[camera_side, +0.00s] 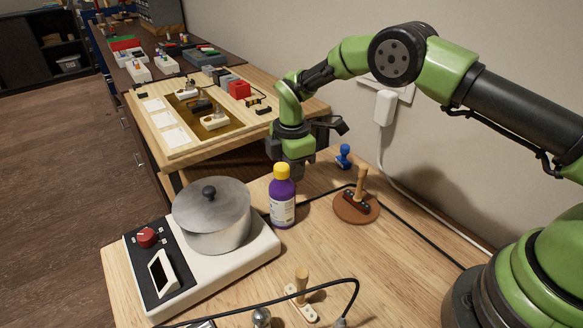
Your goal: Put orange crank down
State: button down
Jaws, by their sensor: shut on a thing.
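My gripper (297,172) points down above the back of the near wooden bench, directly behind the cap of a purple bottle in this view. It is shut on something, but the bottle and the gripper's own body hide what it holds. I cannot make out an orange crank anywhere in view. The purple bottle (282,205) has a yellow-orange cap and a white label and stands upright. I cannot tell whether the fingers touch it.
A hot plate (257,247) carries a lidded metal pot (218,228) at left. A round brown base (348,211) with a wooden handle and a blue stamp (343,157) stand right of the bottle. Cables cross the bench. A second bench behind holds a wooden board (180,148).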

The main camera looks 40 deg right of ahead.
jog(key=shift+f, duration=0.1)
jog(key=c, duration=1.1)
grip_release()
notch_tip(320, 180, up, 12)
jog(key=shift+r, duration=0.25)
